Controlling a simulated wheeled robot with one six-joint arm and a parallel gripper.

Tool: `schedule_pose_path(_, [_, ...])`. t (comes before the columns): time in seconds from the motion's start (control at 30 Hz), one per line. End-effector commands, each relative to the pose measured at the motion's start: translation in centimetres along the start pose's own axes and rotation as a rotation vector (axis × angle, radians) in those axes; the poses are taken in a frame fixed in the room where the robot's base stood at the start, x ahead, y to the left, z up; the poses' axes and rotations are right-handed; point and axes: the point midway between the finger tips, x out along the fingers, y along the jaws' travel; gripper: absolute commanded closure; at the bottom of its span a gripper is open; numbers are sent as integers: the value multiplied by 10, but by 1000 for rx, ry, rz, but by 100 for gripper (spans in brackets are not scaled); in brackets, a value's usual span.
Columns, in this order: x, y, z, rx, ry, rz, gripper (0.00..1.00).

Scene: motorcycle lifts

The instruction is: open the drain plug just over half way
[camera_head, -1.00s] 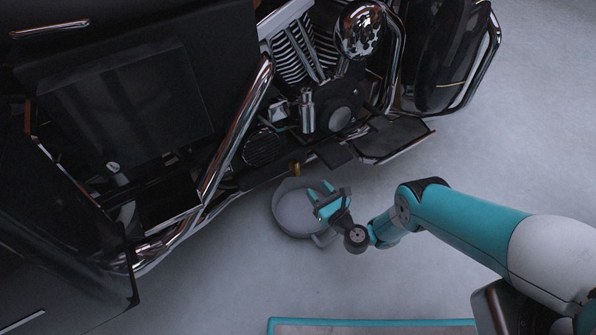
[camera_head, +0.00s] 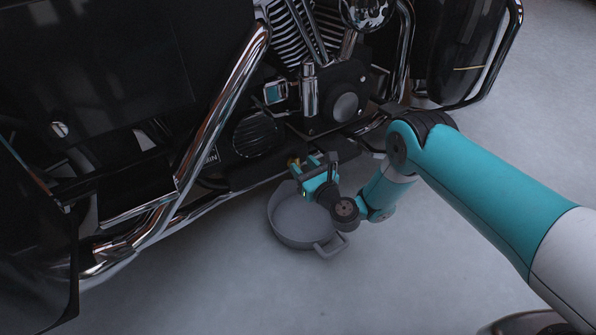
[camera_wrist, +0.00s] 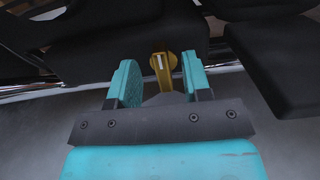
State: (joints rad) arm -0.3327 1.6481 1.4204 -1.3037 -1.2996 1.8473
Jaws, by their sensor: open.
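The drain plug (camera_wrist: 165,66) is a brass-yellow piece with a round head and a pale mark, under the motorcycle. In the wrist view it shows between the two teal fingers of my gripper (camera_wrist: 159,74), with gaps on both sides. My gripper is open and does not visibly touch it. In the head view, only a small yellow bit of the plug (camera_head: 292,162) shows beside my gripper (camera_head: 309,168); the fingers and wrist hide much around it. I cannot tell the exact depth between fingertips and plug.
A grey drain pan (camera_head: 281,232) with a handle stands on the floor below my gripper. The motorcycle's chrome pipe (camera_head: 222,115) and dark engine (camera_head: 345,105) are close above and to the left. The floor (camera_head: 400,270) in front is clear.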

Motion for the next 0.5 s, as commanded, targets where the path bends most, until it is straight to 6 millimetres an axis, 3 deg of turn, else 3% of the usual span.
schedule_pose_path(0.03, [2, 0, -8, 0, -1, 0, 55])
schedule_pose_path(0.5, [29, 2, 0, -1, 0, 3, 55])
